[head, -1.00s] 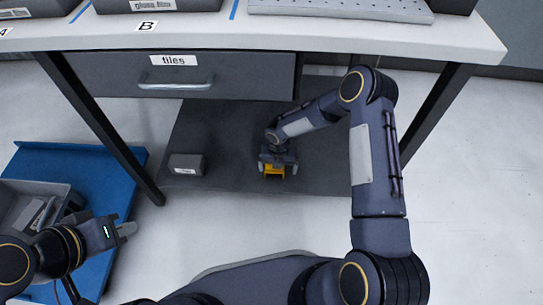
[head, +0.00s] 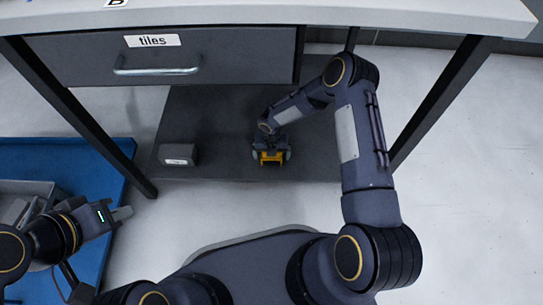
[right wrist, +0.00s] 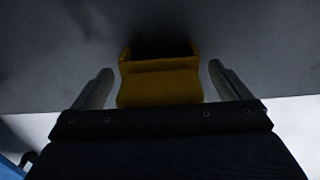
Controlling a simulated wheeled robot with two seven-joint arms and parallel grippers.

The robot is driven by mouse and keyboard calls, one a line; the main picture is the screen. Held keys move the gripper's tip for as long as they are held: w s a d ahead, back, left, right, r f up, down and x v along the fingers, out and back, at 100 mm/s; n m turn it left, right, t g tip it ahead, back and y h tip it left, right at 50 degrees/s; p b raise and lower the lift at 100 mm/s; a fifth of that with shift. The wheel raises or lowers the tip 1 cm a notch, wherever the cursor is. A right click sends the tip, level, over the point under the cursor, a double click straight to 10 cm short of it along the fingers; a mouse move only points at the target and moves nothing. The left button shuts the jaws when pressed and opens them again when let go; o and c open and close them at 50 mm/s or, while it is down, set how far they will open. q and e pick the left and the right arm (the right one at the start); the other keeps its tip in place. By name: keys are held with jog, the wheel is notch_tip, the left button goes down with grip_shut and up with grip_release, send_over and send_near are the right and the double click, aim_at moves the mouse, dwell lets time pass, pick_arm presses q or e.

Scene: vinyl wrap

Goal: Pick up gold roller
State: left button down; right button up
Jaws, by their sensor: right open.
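A yellow-gold object (head: 270,157), which looks like the gold roller or its holder, sits on the dark lower shelf (head: 225,125) under the table. In the right wrist view the gold object (right wrist: 160,85) lies between the two fingers, with a gap on each side. My right gripper (head: 271,154) is open and reaches down around it from behind. The far side of the gold object is in dark shadow. My left gripper (head: 123,214) is at the far left, over the blue surface; whether its jaws are open does not show clearly.
A small grey labelled box (head: 178,155) stands on the shelf to the left. A drawer labelled "tiles" (head: 200,62) and the tabletop (head: 300,18) hang above. Table legs (head: 440,105) flank the shelf. A grey bin (head: 38,188) sits on a blue platform (head: 112,165) at left.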

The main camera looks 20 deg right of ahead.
jog(key=shift+f, duration=0.15)
jog(key=shift+c, duration=0.2)
jog(key=c, duration=1.1)
